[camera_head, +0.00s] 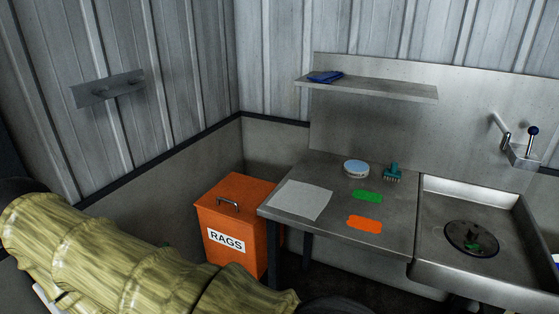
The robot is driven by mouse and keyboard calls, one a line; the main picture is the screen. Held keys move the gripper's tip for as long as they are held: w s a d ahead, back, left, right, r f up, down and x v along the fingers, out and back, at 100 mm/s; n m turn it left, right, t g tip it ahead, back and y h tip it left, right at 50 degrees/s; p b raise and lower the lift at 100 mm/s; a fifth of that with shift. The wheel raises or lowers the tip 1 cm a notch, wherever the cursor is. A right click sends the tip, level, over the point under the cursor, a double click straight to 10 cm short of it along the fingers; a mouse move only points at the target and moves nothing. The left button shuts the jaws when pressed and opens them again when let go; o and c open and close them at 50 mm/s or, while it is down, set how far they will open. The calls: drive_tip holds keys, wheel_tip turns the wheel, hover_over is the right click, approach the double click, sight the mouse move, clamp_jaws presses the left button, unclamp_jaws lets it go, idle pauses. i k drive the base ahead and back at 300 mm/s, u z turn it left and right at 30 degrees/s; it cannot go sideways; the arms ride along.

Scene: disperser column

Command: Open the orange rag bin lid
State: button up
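The orange rag bin (236,247) stands on the floor in the corner, left of the metal bench, with a white RAGS label on its front. Its orange lid (240,188) is shut. A dark metal handle (228,203) sits on the lid near the front edge. My arm, in a yellow-green sleeve, crosses the lower left of the view, in front of the bin and to its left. My gripper is not visible in this view.
The metal bench (325,170) stands close to the bin's right side and holds a sheet, a round tin, a brush and coloured cards. A sink (445,215) is at the right. A shelf (385,88) hangs above. A wall bracket (108,90) is at the left.

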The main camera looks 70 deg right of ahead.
sight(238, 197)
drive_tip(key=z, duration=1.25)
drive_tip(key=i, duration=1)
